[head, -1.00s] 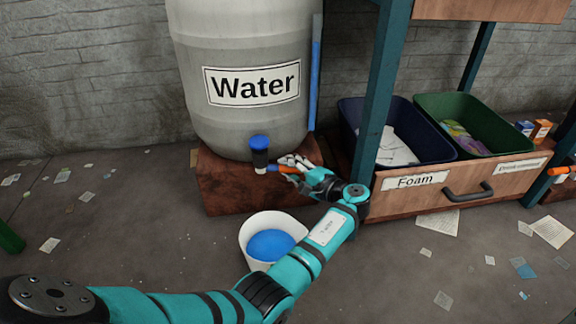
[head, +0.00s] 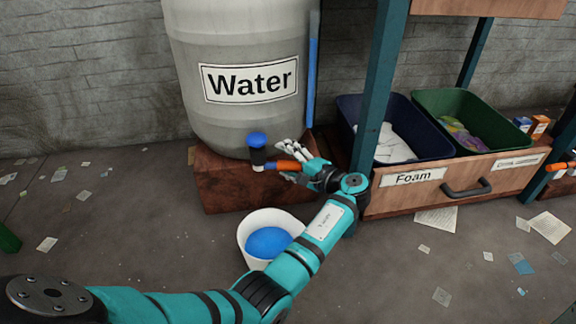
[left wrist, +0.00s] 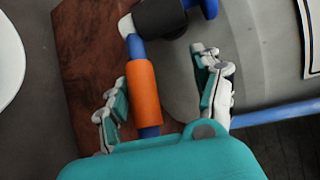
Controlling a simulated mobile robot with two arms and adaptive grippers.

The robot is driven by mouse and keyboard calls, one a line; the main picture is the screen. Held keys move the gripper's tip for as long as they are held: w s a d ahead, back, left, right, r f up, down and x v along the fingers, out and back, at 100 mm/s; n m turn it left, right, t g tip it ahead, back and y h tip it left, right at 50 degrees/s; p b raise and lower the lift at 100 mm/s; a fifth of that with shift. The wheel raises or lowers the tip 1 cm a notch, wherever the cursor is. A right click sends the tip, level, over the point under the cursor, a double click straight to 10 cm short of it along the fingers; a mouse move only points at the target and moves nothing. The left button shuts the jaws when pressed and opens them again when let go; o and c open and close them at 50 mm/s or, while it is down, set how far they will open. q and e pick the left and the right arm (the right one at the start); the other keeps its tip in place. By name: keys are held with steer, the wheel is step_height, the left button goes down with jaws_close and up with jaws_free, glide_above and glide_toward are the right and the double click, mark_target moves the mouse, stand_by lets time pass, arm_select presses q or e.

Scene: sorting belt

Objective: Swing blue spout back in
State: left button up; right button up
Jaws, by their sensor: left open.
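The blue spout (left wrist: 150,131) carries an orange sleeve (left wrist: 143,92) and runs from a black valve body (left wrist: 160,17) with a white end piece. In the head view the valve's blue knob (head: 257,138) is on top, and the orange sleeve (head: 285,165) points right along the front of the barrel. My left gripper (head: 293,158) is at the sleeve. In the left wrist view its fingers (left wrist: 162,92) are spread, with the sleeve between them, nearer the left finger. A gap shows on both sides. My right gripper is out of view.
The grey water barrel (head: 205,115) stands on a wooden block (head: 225,195). A white bucket (head: 245,228) with blue contents is on the floor in front. To the right are a teal shelf post (head: 377,90), a foam drawer (head: 420,195) and two bins.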

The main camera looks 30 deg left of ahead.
arm_select(q)
steer(key=o, duration=0.5)
steer(key=r, duration=0.6)
steer(key=shift+w+r, duration=0.2)
steer(key=shift+r, duration=0.7)
steer(key=c, duration=0.5)
steer(key=shift+s+r, duration=0.1)
steer(key=shift+r, duration=0.15)
steer(key=shift+f, duration=0.15)
steer(key=shift+f, duration=0.1)
